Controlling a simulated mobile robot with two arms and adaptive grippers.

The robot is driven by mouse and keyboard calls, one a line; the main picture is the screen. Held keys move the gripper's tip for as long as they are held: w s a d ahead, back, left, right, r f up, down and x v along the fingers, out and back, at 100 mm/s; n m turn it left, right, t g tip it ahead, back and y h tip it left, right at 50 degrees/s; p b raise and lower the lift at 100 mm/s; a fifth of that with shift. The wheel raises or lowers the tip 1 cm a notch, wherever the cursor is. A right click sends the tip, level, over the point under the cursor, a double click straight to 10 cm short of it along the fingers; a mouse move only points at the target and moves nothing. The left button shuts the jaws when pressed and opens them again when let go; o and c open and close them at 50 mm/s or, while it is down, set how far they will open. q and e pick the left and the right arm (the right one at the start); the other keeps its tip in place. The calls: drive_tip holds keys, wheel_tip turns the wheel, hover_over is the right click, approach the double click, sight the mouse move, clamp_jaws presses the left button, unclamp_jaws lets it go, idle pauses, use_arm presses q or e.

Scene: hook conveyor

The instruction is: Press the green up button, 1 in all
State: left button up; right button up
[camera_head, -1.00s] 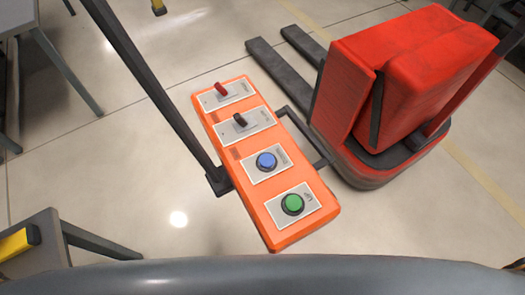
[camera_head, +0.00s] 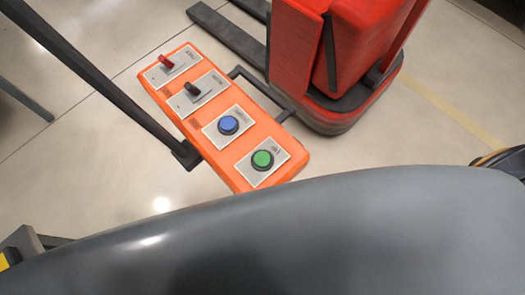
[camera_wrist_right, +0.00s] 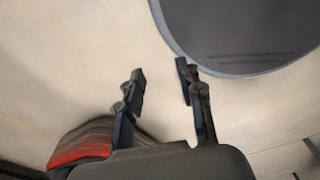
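The green button (camera_head: 262,159) is on the lowest plate of an orange control box (camera_head: 213,147) in the head view, with small lettering beside it that is too small to read. The box hangs from a dark bar (camera_head: 95,85). No gripper touches the button in the head view. My right gripper (camera_wrist_right: 161,72) shows in the right wrist view, with its two dark fingers apart and nothing between them, over pale floor. The control box is not in the wrist view. My left gripper is in neither view.
A blue button (camera_head: 228,125), a black switch (camera_head: 192,88) and a red switch (camera_head: 166,61) sit above the green one. A red pallet truck (camera_head: 345,50) stands behind the box. My grey body fills the bottom of the head view.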

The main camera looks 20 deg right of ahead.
clamp_jaws()
drive_tip(key=shift+a, duration=0.15)
drive_tip(key=shift+a, duration=0.1)
idle(0.8)
